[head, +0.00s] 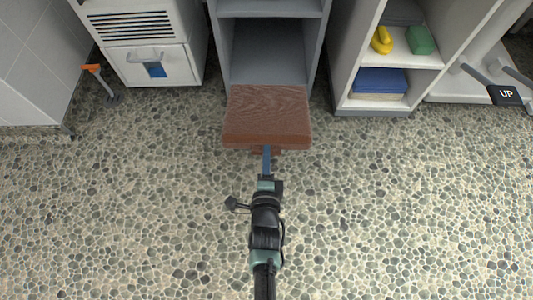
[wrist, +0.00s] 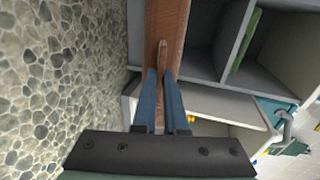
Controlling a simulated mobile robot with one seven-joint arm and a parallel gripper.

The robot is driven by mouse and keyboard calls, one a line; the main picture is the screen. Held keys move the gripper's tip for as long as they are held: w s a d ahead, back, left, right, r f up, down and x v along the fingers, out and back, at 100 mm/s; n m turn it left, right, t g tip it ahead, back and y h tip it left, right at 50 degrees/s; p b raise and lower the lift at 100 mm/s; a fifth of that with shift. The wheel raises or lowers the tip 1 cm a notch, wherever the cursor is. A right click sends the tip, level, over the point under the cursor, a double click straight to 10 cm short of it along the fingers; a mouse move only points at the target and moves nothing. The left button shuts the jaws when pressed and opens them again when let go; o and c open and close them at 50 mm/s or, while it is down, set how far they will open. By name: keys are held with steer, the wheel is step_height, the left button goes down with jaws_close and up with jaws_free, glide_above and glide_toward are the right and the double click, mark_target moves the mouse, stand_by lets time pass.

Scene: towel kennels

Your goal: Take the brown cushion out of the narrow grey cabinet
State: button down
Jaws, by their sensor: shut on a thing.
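The brown cushion (head: 267,112) is a flat, reddish-brown slab at the front of the narrow grey cabinet (head: 319,62). Most of it sticks out over the floor. Its back edge is near the cabinet's opening, and I cannot tell how much is inside. My gripper (head: 266,151) is at the middle of the cushion's front edge, pointing at the cabinet. In the wrist view, my gripper's blue fingers (wrist: 162,76) are close together on a small brown tab on the front face of the cushion (wrist: 168,20). The fingertips partly hide this tab.
A white shelf unit (head: 342,95) with blue folded cloth (head: 380,81), a yellow object (head: 381,40) and a green one (head: 420,40) stands right. A white vented cabinet (head: 187,55) stands left, near an orange-topped object (head: 92,69). The pebbled floor in front is clear.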

step_height(320, 180, up, 21)
steer(key=s+p, duration=0.1)
steer(key=p, duration=1.7)
steer(key=shift+s+p, duration=0.2)
steer(key=shift+p, duration=0.15)
